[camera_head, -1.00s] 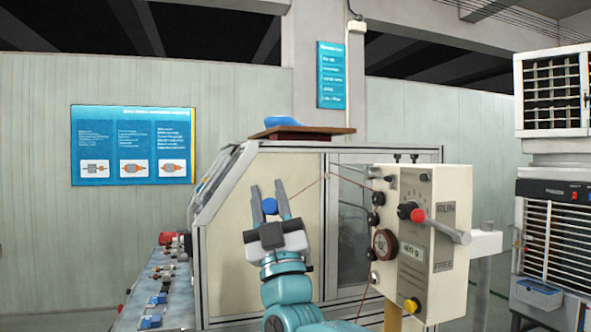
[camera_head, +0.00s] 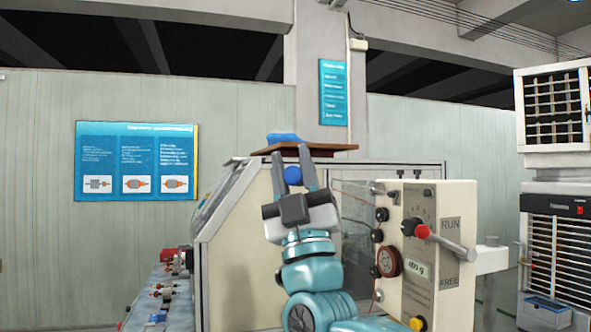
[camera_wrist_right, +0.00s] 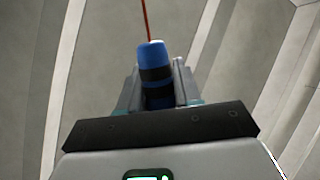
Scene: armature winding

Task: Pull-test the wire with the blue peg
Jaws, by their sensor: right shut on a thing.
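My right gripper (camera_head: 292,176) is raised in front of the machine cabinet, its fingers pointing up. It is shut on the blue peg (camera_head: 292,174). In the right wrist view the blue peg (camera_wrist_right: 153,62), with black bands, sits between the fingers (camera_wrist_right: 158,85), and a reddish wire (camera_wrist_right: 146,20) runs from its tip. In the head view a thin red wire (camera_head: 349,190) shows between the peg's side and the tension box (camera_head: 435,240), which has rollers, a dial and a display that seems to read about 400 g. My left gripper is not in view.
The cabinet (camera_head: 236,262) stands behind my right arm, with a brown board (camera_head: 330,147) and a blue object (camera_head: 283,137) on top. A bench with several small parts (camera_head: 160,292) lies at the left. A rack (camera_head: 557,250) stands at the far right.

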